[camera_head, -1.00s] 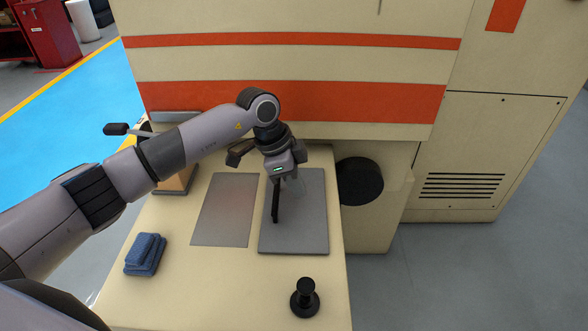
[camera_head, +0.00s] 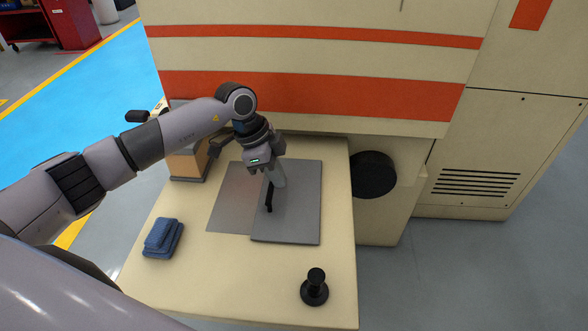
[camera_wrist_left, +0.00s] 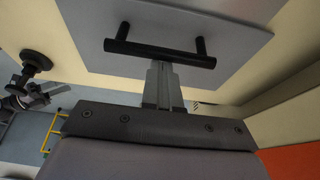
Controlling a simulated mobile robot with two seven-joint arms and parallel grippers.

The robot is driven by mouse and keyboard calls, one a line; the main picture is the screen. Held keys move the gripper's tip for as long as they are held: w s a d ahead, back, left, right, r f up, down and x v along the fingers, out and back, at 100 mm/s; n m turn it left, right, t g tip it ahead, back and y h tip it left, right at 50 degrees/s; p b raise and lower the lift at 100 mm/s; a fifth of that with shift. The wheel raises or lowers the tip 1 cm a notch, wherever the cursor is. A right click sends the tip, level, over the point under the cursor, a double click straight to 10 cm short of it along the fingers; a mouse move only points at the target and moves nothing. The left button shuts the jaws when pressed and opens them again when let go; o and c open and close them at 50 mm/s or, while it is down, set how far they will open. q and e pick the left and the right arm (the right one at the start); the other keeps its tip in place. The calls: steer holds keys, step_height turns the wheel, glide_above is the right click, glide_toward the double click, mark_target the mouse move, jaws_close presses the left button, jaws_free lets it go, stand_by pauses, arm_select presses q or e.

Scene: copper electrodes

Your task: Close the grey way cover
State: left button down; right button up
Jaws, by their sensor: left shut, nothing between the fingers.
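The grey way cover (camera_head: 302,205) is a flat plate lying on the cream machine bed, with a black bar handle (camera_head: 269,197) near its left edge. My left gripper (camera_head: 278,180) is shut and empty, low over the cover on the right side of the handle. In the left wrist view the shut fingers (camera_wrist_left: 163,85) are right against the handle bar (camera_wrist_left: 160,52); whether they touch is hard to tell.
A folded blue cloth (camera_head: 162,239) lies on the bed at the left, and a black knob (camera_head: 314,287) stands at the front right. A box-like block (camera_head: 188,165) is at the back left. The striped machine body (camera_head: 300,95) rises behind. The bed's front middle is clear.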

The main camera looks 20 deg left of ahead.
arm_select(q)
steer(key=a, duration=0.2)
steer(key=s+a+p, duration=0.1)
steer(key=a, duration=0.1)
steer(key=s+a+p, duration=0.1)
steer(key=a, duration=0.1)
steer(key=shift+a+r, duration=0.2)
steer(key=shift+a, duration=0.2)
steer(key=a, duration=0.2)
steer(key=s+a+p, duration=0.1)
steer(key=shift+a+f+p, duration=0.1)
steer(key=shift+a+p, duration=0.2)
steer(key=shift+a, duration=0.05)
steer(key=shift+f, duration=0.1)
